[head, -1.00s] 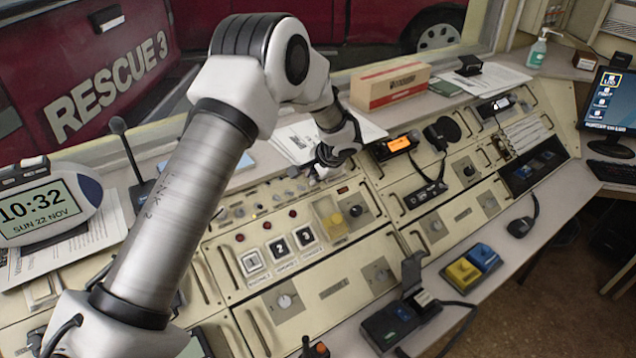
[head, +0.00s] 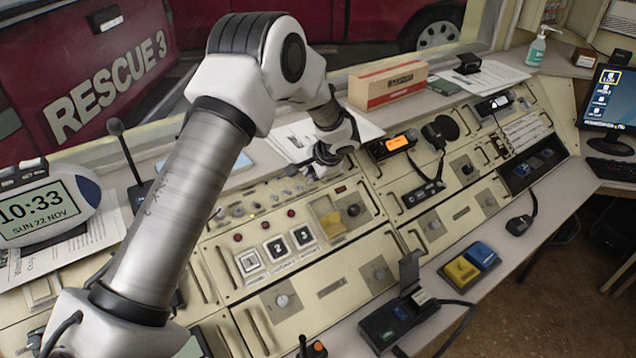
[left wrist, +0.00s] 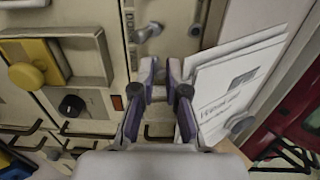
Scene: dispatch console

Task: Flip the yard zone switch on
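Small grey toggle switches (head: 288,193) sit in a row along the upper part of the cream console panel (head: 330,288). Their labels are too small to read, so I cannot tell which is the yard zone switch. My left gripper (head: 316,160) is over the right end of this row, beside the papers. In the left wrist view its two fingers (left wrist: 163,78) are a little apart with nothing between them. A metal toggle (left wrist: 148,33) stands just beyond the left fingertip, apart from it. The right gripper is not in view.
A yellow cover or knob (left wrist: 28,76) and a black knob (left wrist: 72,106) are left of the fingers in the wrist view. White papers (left wrist: 240,85) lie close on the right. A cardboard box (head: 388,84) and an orange-lit radio (head: 396,144) are near the arm.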

